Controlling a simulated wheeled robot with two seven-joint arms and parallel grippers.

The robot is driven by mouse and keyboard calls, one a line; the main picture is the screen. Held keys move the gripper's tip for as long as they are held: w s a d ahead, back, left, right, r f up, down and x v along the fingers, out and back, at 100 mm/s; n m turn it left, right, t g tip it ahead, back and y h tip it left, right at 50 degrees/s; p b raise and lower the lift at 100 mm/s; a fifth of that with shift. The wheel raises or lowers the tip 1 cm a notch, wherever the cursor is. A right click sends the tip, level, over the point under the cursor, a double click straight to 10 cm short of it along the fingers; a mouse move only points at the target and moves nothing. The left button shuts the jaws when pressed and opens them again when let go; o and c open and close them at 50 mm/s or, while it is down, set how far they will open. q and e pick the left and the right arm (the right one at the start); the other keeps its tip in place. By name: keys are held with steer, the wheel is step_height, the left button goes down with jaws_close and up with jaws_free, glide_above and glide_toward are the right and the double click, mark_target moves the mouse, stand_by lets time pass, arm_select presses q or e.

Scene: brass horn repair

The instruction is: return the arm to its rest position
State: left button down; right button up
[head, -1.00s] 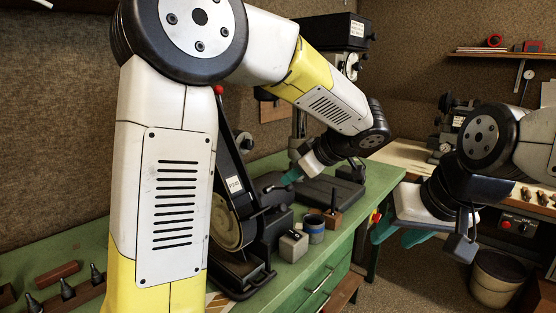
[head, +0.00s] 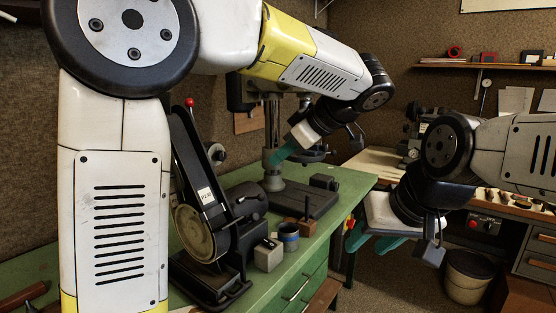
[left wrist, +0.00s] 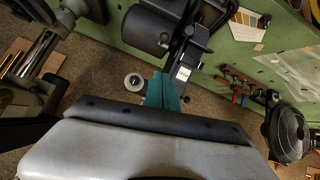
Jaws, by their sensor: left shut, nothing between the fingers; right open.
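My left arm fills the left of the head view. Its gripper (head: 285,152) has teal fingers and hangs above the green bench (head: 350,185), in front of the drill press column as seen from the head. In the left wrist view its teal fingers (left wrist: 162,92) are together and empty, with the belt sander showing beyond them. My right gripper (head: 375,242) is at the right of the head view, off the bench's front edge. Its teal fingers are apart, partly hidden by its own housing, and hold nothing visible.
The belt sander (head: 203,200) stands on the bench beside my left arm. A grey block (head: 268,255), a blue-banded tin (head: 288,237) and a small wooden block (head: 300,230) lie near it. The drill press base (head: 300,200) is behind. A dark bin (head: 468,276) stands on the floor.

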arm_select(q)
steer(key=s+a+f+m+h, duration=0.5)
steer(key=s+a+m, duration=0.1)
steer(key=s+m, duration=0.1)
steer(key=s+a+f+m+h, duration=0.5)
steer(key=s+a+m, duration=0.1)
steer(key=s, duration=0.4)
steer(key=shift+s+f+m, duration=0.15)
steer(key=shift+f+m, duration=0.1)
steer(key=shift+m, duration=0.15)
